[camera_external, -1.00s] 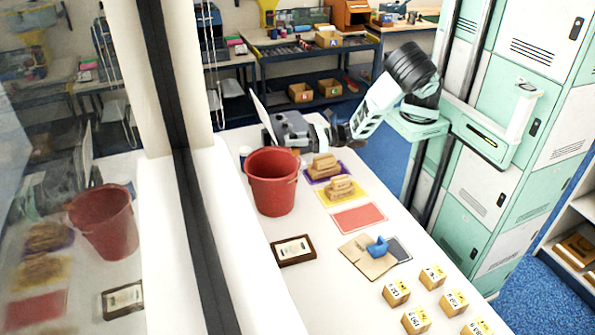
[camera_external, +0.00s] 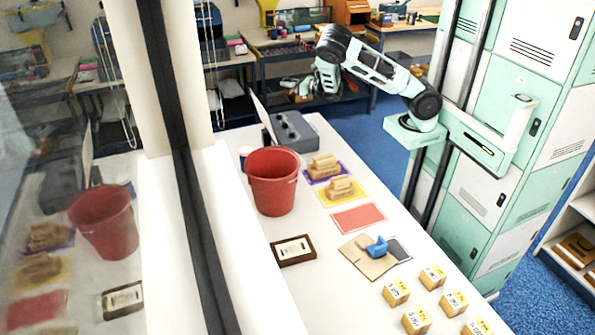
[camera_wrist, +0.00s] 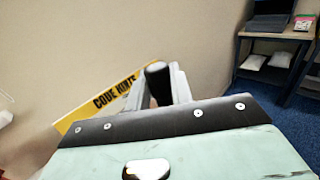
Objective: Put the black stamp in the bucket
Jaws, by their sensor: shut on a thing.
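My gripper (camera_wrist: 160,92) is shut on the black stamp (camera_wrist: 157,72), whose dark rounded top shows between the fingers in the wrist view. In the external view my gripper (camera_external: 300,86) is raised above the far end of the table, behind and above the bucket; the stamp is too small to make out there. The red bucket (camera_external: 271,187) stands upright on the white table, left of the coloured sheets. Its inside floor is hidden.
A grey machine (camera_external: 297,132) with an upright panel stands behind the bucket. Wooden blocks (camera_external: 324,166) rest on purple and yellow sheets. A red sheet (camera_external: 358,218), blue object (camera_external: 377,246), framed card (camera_external: 292,250) and several numbered boxes (camera_external: 433,277) lie nearer.

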